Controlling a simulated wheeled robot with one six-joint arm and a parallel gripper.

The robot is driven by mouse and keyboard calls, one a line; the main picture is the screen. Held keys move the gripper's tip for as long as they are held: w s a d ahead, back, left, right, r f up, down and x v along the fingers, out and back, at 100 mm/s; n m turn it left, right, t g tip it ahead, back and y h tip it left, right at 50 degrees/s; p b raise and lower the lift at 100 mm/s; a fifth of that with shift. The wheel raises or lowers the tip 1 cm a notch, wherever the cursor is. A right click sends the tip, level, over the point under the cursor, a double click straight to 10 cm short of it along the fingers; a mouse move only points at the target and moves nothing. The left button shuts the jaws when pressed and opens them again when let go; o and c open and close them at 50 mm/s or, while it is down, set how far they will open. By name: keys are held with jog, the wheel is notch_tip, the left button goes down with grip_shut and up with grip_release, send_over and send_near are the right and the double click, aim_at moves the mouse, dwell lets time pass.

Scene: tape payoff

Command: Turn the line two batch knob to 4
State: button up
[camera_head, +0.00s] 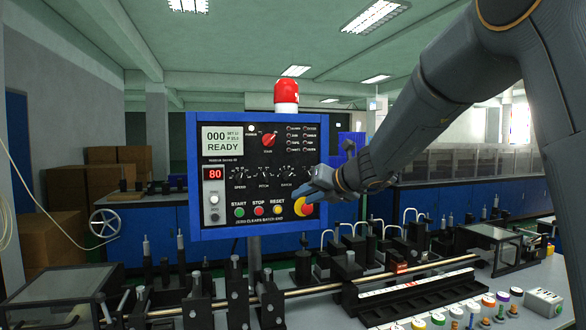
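A blue-framed control panel (193,130) stands in the middle of the head view. The scale numbers and the batch pointer are too small to read, and I cannot tell which line the panel belongs to. My gripper (314,188) is at the panel's lower right, just right of and slightly below the batch knob. I cannot tell whether it touches the panel or how its fingers are set.
A larger red selector knob (268,140) sits above the row. Green start (239,211), red stop (259,210) and yellow reset (277,209) buttons are below. A red emergency button (304,206) is close under my gripper. Machine rods and fixtures (340,262) fill the foreground.

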aim_at(289, 176)
jog(key=w+r+m+t, duration=0.2)
jog(key=w+r+m, duration=0.15)
jog(key=r, duration=0.35)
jog(key=shift+m, duration=0.45)
jog(key=shift+f+p+x, duration=0.15)
jog(key=shift+p+x, duration=0.6)
jog(key=shift+x, duration=1.15)
jog(key=shift+f+p+x, duration=0.15)
jog(key=shift+p+x, duration=0.55)
jog(key=shift+x, duration=1.2)
jog(key=shift+s, duration=0.1)
grip_shut()
